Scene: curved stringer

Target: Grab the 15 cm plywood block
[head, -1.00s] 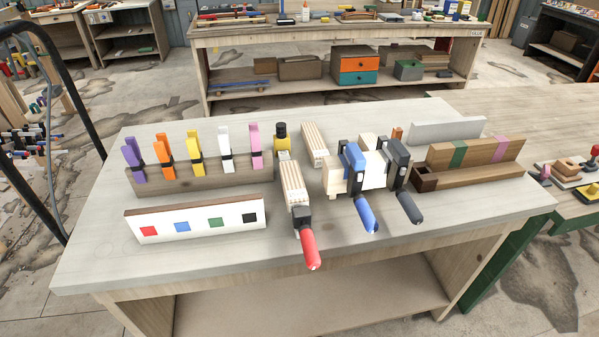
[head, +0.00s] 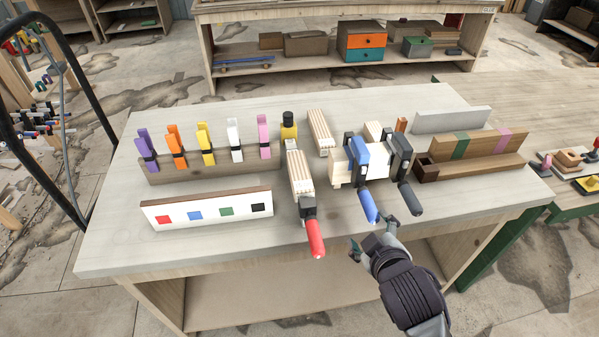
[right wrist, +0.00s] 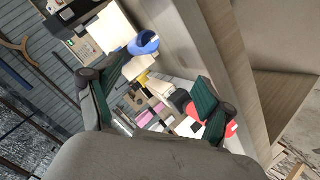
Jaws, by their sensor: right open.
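Two pale blocks with striped layered edges look like plywood. One striped block (head: 299,172) lies mid-table with a red-handled clamp (head: 313,232) at its near end. The other striped block (head: 320,132) lies farther back. A cream block (head: 346,165) sits to their right with a blue-handled clamp (head: 368,205) and a dark-handled clamp (head: 410,198) on it. No size marking is readable, so I cannot tell which is 15 cm. My right gripper (head: 373,238) is open and empty at the table's front edge, near the blue handle. My left gripper is not in view.
Coloured spring clamps (head: 203,142) stand on a wooden rail at the left. A white strip with coloured squares (head: 207,209) stands in front. Brown and grey boards (head: 470,150) stand at the right.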

